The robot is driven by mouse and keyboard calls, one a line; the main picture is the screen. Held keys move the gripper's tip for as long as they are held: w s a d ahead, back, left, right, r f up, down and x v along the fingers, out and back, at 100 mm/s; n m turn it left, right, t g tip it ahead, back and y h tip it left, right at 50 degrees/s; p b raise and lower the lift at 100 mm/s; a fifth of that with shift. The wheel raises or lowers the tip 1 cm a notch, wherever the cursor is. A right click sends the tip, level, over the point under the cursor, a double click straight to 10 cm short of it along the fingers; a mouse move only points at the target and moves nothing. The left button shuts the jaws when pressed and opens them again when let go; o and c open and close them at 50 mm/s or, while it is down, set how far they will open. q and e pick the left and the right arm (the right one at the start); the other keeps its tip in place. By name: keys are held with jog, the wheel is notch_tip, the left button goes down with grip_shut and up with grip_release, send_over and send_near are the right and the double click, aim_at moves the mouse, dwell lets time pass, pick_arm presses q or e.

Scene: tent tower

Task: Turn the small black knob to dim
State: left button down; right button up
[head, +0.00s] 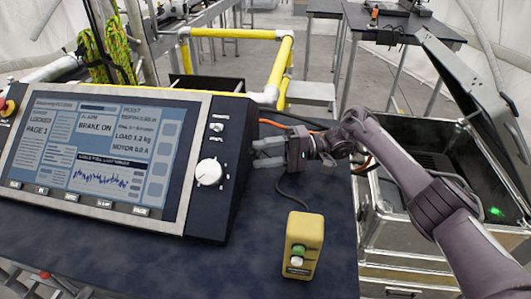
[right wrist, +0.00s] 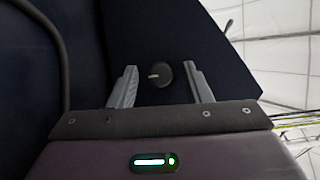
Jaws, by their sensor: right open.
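The small black knob (right wrist: 159,75) shows in the right wrist view on a dark panel, with a pale pointer mark toward its left. In the head view it is hidden; my right gripper (head: 259,153) is at the right side face of the console (head: 232,165). In the right wrist view the open fingers of this gripper (right wrist: 162,82) stand on either side of the knob, with a gap on each side. Whether the fingertips reach the knob's depth I cannot tell. My left gripper is not in view.
A larger white knob (head: 209,172) and a toggle switch (head: 216,127) are on the console front, beside the screen (head: 90,150). A yellow button box (head: 304,245) stands on the dark table (head: 245,268). An open metal case (head: 405,250) is at right.

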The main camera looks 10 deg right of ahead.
jog(key=shift+d+f+b, duration=0.15)
jog(key=shift+d+b, duration=0.3)
jog(key=shift+b, duration=0.05)
jog(key=d+b, duration=0.4)
jog(key=d, duration=0.1)
jog(key=shift+d+f, duration=0.1)
jog(key=shift+d+r+b, duration=0.25)
jog(key=shift+d+b, duration=0.6)
